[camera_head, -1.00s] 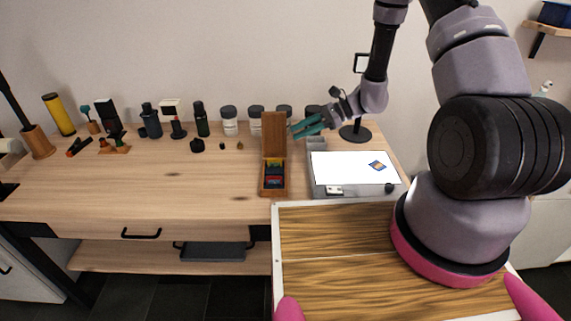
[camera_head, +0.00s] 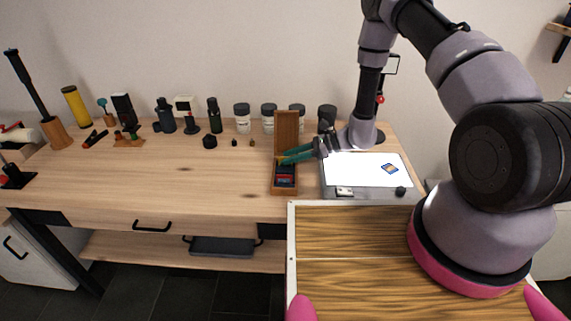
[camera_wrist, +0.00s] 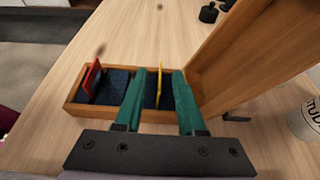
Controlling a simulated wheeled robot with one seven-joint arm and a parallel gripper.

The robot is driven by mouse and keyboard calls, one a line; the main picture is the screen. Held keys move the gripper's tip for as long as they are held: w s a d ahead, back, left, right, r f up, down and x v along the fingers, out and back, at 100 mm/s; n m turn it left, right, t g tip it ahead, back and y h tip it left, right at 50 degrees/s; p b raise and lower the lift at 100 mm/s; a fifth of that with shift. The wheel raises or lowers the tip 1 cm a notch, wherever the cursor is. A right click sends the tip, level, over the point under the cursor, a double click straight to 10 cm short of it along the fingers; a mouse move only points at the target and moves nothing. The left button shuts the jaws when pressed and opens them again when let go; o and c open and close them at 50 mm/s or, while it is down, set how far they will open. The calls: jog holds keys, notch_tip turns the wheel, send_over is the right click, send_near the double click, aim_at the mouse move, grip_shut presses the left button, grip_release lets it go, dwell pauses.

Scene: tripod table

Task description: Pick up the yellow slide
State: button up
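The yellow slide (camera_wrist: 160,84) stands on edge in the open wooden slide box (camera_wrist: 71,107), seen in the wrist view. My gripper (camera_wrist: 159,75) is open, with one green finger on each side of the slide and a gap on both sides. A red slide (camera_wrist: 91,78) leans at the box's left end. In the head view my gripper (camera_head: 279,158) is at the open box (camera_head: 285,192), in front of its raised lid (camera_head: 286,128). The yellow slide cannot be made out in the head view.
A light pad (camera_head: 350,175) with a blue-edged slide (camera_head: 389,168) lies right of the box. Jars (camera_head: 242,118) and bottles line the table's back (camera_head: 214,115). The table (camera_head: 180,185) left of the box is clear. The raised lid stands close to my fingers.

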jog(key=shift+x, duration=1.1)
grip_shut()
